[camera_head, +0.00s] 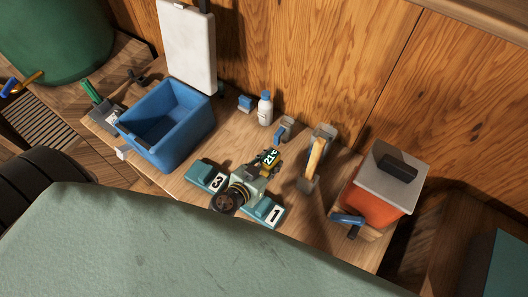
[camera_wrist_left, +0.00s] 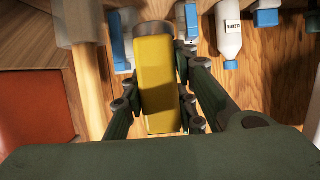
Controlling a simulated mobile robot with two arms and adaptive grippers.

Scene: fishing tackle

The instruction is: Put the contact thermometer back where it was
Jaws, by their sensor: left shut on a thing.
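The contact thermometer appears to be the yellow body (camera_wrist_left: 157,80) between my left gripper's fingers in the left wrist view. The fingers also show in the left wrist view (camera_wrist_left: 160,110). I cannot tell whether the thermometer touches the table. My right gripper is not in view.
A blue bin (camera_head: 180,133) stands left, before a white board (camera_head: 188,50). A white bottle (camera_head: 265,108), small blue items (camera_head: 245,103) and a grey upright item with a yellow strip (camera_head: 315,158) stand behind. An orange box (camera_head: 372,200) stands right, with a blue-handled item (camera_head: 347,220) before it.

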